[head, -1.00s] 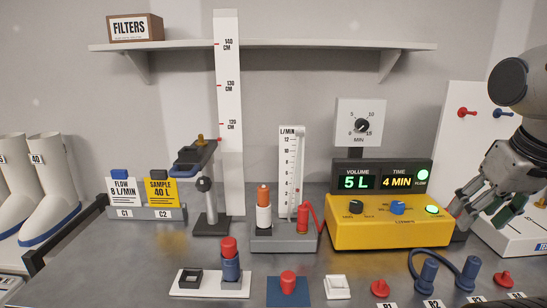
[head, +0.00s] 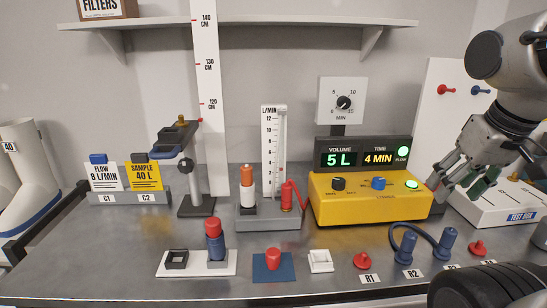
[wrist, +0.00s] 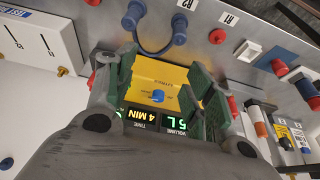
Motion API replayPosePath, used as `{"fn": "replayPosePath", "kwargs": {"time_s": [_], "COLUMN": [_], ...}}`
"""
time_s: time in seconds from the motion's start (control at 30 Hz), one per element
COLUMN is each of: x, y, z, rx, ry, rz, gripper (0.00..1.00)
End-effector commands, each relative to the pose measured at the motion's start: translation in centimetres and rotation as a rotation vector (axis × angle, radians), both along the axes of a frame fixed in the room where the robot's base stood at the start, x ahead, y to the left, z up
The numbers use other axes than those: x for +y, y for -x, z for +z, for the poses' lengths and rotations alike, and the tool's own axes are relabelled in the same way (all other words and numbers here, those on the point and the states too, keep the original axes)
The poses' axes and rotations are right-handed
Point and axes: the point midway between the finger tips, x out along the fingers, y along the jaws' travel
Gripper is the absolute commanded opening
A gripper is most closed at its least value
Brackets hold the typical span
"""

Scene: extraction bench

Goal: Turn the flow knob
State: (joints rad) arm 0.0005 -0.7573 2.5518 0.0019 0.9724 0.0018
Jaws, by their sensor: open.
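The yellow pump (head: 371,205) stands at the back right of the bench. Its front panel has a black knob (head: 338,184), a blue knob (head: 378,183) and a lit green button (head: 411,184). The labels beside the knobs are too small to tell which is the flow knob. The display (head: 366,157) reads volume 5 L and time 4 MIN. My gripper (head: 460,184) is open and empty just right of the pump, apart from the knobs. In the wrist view, the blue knob (wrist: 157,97) shows between my open green-padded fingers; the black knob is not clearly visible.
A flowmeter (head: 274,155) with a red part stands left of the pump. A white test box (head: 497,207) is close on the right. Blue fittings (head: 405,246) joined by a hose and a red cap (head: 362,261) are in front. A dial timer (head: 343,102) rises behind the pump.

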Motion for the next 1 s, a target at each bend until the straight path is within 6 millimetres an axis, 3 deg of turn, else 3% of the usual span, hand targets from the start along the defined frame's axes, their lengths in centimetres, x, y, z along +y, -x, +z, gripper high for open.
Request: {"fn": "replayPosePath", "kwargs": {"time_s": [0.23, 0.37, 0.57, 0.73, 0.87, 1.0], "x": [1.5, 4.0, 9.2, 13.6, 15.0, 15.2], "y": [-1.3, -5.1, -12.3, -17.8, -20.5, -21.3], "z": [-1.6, -2.3, -3.2, -4.2, -3.5, -2.1], "rx": [0.089, 0.191, 0.312, 0.359, 0.334, 0.293], "ry": [0.003, 0.017, 0.1, 0.181, 0.233, 0.282], "rz": [0.072, 0.165, 0.531, 0.961, 1.243, 1.467], "gripper": [0.53, 0.53, 0.53, 0.53, 0.53, 0.53]}}
